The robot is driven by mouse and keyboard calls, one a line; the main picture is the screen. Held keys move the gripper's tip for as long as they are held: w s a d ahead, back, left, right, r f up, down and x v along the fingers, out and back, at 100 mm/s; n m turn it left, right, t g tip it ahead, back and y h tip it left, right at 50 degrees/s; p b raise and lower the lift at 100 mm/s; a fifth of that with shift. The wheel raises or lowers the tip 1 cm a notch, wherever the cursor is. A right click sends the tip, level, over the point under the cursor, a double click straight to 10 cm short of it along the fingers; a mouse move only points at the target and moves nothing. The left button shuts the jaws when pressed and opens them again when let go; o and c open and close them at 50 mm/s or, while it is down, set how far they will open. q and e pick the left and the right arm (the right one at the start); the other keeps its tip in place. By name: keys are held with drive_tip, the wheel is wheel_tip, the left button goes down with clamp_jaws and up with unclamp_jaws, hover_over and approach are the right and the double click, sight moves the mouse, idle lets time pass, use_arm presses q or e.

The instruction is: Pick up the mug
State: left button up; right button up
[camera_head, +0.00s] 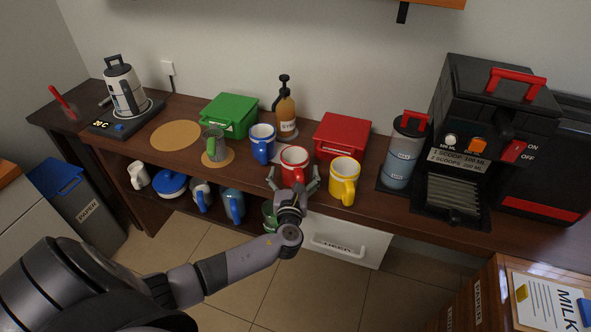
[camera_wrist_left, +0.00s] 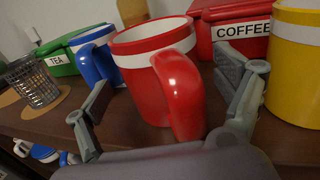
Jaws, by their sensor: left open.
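A red mug with a white band (camera_head: 294,165) stands upright on the counter in the head view, between a blue mug (camera_head: 262,144) and a yellow mug (camera_head: 344,181). My left gripper (camera_head: 293,181) is open at its front, with a finger on either side. In the left wrist view the red mug (camera_wrist_left: 158,75) fills the middle, its handle toward me. The open fingers of my left gripper (camera_wrist_left: 170,100) flank its lower part; I cannot tell whether they touch it. The blue mug (camera_wrist_left: 96,58) and yellow mug (camera_wrist_left: 295,65) show at the sides. My right gripper is not in view.
Behind are a red COFFEE box (camera_head: 342,136), a green TEA box (camera_head: 229,115) and a syrup bottle (camera_head: 286,112). A coffee machine (camera_head: 465,140) and grey canister (camera_head: 404,153) stand right. More mugs fill the lower shelf.

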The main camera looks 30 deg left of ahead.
use_arm(q)
drive_tip(key=shift+c, duration=1.6)
drive_tip(key=c, duration=0.5)
drive_tip(key=shift+r, duration=0.1)
drive_tip(key=c, duration=0.6)
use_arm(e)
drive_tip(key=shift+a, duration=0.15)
use_arm(q)
drive_tip(key=shift+r, duration=0.1)
drive_tip(key=shift+c, duration=0.2)
wheel_tip(320, 180, up, 20)
drive_tip(key=p, duration=0.4)
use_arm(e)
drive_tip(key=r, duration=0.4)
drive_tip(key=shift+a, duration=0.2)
